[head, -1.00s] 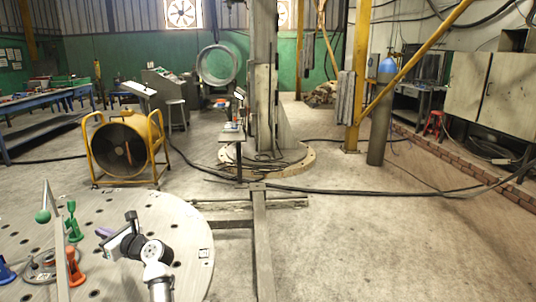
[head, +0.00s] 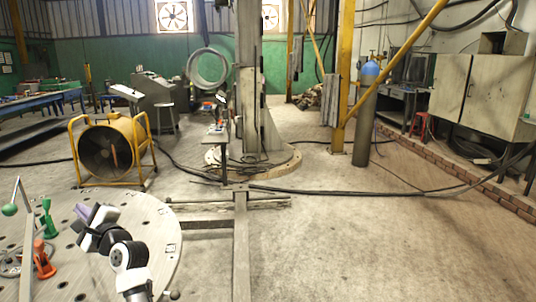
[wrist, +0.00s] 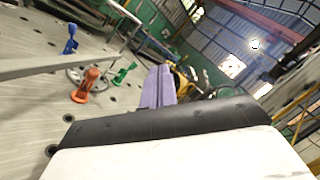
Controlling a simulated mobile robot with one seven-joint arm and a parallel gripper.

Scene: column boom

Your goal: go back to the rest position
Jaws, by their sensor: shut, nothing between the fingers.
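My gripper (head: 98,214) is over the round perforated metal table (head: 152,232) at the lower left of the head view. In the wrist view its two purple fingers (wrist: 158,86) lie together, shut and empty. They point away over the table, clear of the objects there. My dark wrist and white arm link show below the gripper in the head view.
An orange clamp (head: 43,262), a green clamp (head: 47,218) and a green-knobbed lever (head: 10,210) stand on the table's left part. A blue clamp (wrist: 71,40) shows in the wrist view. A yellow fan (head: 110,150) stands behind. Open floor (head: 330,230) lies right.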

